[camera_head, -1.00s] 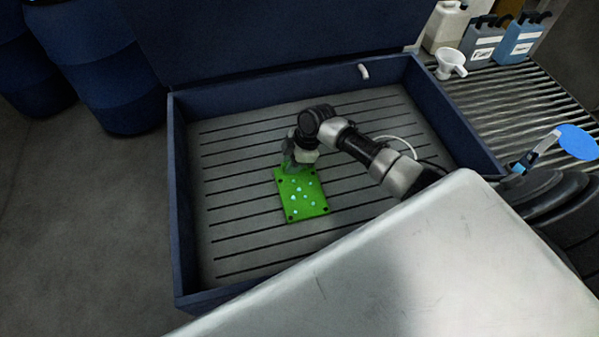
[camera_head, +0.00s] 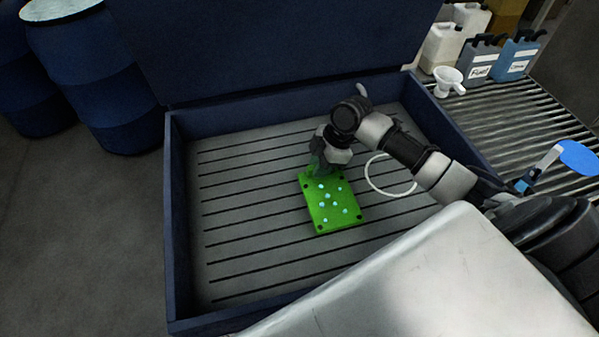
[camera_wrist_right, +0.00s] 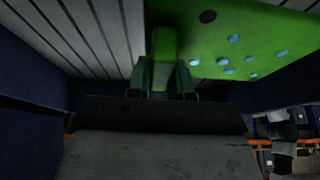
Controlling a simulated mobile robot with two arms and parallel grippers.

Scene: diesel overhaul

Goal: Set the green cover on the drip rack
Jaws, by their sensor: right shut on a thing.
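The green cover (camera_head: 335,205) is a flat plate with pale blue dots and dark corner holes. It is over the slatted floor of the blue basin (camera_head: 180,250); whether it touches the floor is unclear. My right gripper (camera_head: 318,168) is shut on the cover's far left edge. In the right wrist view, the fingers (camera_wrist_right: 163,78) pinch a green tab of the cover (camera_wrist_right: 235,40). A slatted metal rack (camera_head: 520,105), which looks like the drip rack, lies right of the basin. My left gripper is not in view.
A white funnel (camera_head: 448,80), a grey jug (camera_head: 481,60) and a blue jug (camera_head: 517,58) stand at the rack's far end. A blue disc (camera_head: 579,157) is over its near right part. The rack's middle is clear. The basin's right wall lies between cover and rack. Blue drums (camera_head: 115,110) stand left.

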